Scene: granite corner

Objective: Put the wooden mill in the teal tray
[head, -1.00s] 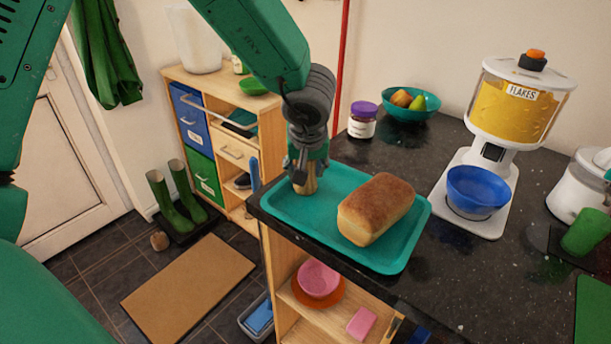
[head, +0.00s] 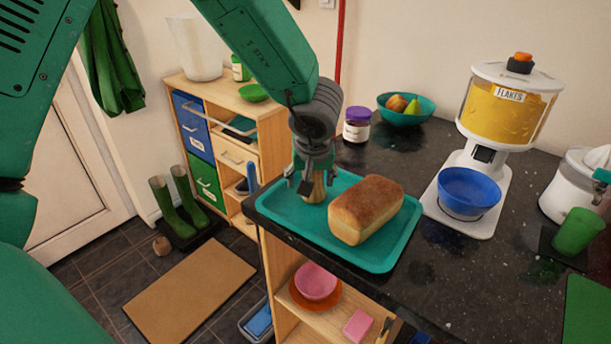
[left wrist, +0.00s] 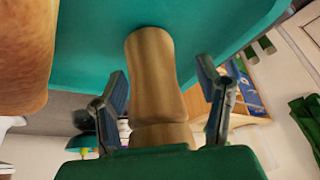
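The wooden mill (head: 314,190) stands at the left back part of the teal tray (head: 375,258), its upper part hidden by my left gripper in the head view. In the left wrist view the pale brown mill (left wrist: 155,75) has its far end against the tray surface (left wrist: 215,22) and looks upright. My left gripper (head: 311,182) is around the mill from above. Its two fingers (left wrist: 161,88) are spread, with a visible gap on each side of the mill. My right gripper is not in view.
A bread loaf (head: 366,210) lies in the tray, right of the mill. A flakes dispenser (head: 507,105) with a blue bowl (head: 468,192), a jar (head: 357,124) and a fruit bowl (head: 406,108) stand on the dark counter. The tray's left edge is near the counter edge.

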